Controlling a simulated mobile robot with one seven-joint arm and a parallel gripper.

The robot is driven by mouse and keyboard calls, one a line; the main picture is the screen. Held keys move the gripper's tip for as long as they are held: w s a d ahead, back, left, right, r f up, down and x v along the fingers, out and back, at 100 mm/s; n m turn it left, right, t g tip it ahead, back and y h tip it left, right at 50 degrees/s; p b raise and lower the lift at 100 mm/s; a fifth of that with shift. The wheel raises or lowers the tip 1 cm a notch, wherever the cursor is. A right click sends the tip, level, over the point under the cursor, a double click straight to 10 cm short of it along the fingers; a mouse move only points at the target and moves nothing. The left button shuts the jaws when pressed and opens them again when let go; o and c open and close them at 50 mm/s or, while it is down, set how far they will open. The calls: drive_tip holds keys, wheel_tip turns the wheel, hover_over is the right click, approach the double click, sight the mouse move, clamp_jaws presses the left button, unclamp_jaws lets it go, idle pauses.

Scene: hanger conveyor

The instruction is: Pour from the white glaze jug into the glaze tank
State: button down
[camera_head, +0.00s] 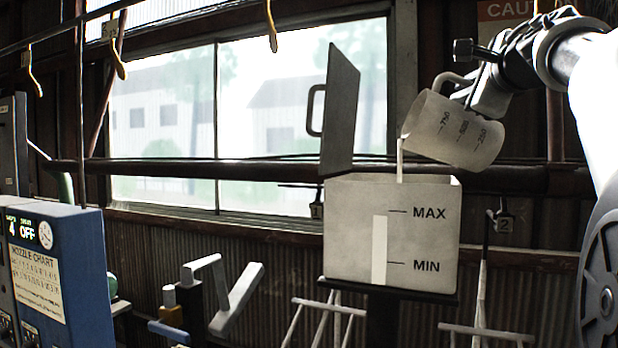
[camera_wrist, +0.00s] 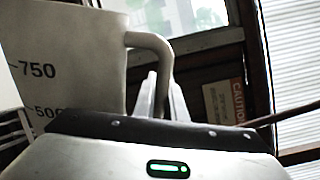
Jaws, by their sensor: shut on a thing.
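The white glaze jug (camera_head: 455,130) is tilted, spout down to the left, above the right part of the glaze tank. A thin white stream (camera_head: 400,160) runs from its spout into the tank. My gripper (camera_head: 468,92) is shut on the jug's handle; the wrist view shows the handle (camera_wrist: 150,42) between the fingers and the jug (camera_wrist: 65,60) with its marks. The glaze tank (camera_head: 345,232) is a pale box with MAX and MIN marks and a light level strip that reaches just below MAX. Its lid (camera_head: 340,110) stands open at the left. The tank's inside is hidden.
The tank stands on a dark stand (camera_head: 390,290). A blue control box (camera_head: 60,270) marked OFF is at the left. A dark rail (camera_head: 250,170) runs behind the tank. Hooks (camera_head: 271,30) hang from above. White racks (camera_head: 330,310) are low beside the stand.

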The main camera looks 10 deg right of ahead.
drive_tip(key=shift+w+a+f+n+b, duration=0.1)
drive_tip(key=shift+w+a+n+b, duration=0.05)
drive_tip(key=shift+a+n+b, duration=0.35)
drive_tip(key=shift+w+a+f+n+b, duration=0.1)
drive_tip(key=shift+a+n+b, duration=0.3)
drive_tip(key=shift+a+n, duration=0.1)
idle(2.2)
drive_tip(key=shift+a, duration=0.15)
drive_tip(key=shift+w+a+f+n+b, duration=0.1)
drive_tip(key=shift+a+n+b, duration=0.25)
drive_tip(key=shift+n, duration=0.15)
idle(0.5)
drive_tip(key=shift+d, duration=0.1)
drive_tip(key=d+m+p, duration=0.2)
drive_tip(key=d+m, duration=0.1)
drive_tip(key=s+d+r+m+p, duration=0.1)
drive_tip(key=shift+d+m+p, duration=0.15)
drive_tip(key=shift+m+p, duration=0.15)
drive_tip(key=shift+p, duration=0.1)
drive_tip(key=shift+s+d+f, duration=0.1)
drive_tip(key=shift+f+m, duration=0.1)
drive_tip(key=shift+m, duration=0.2)
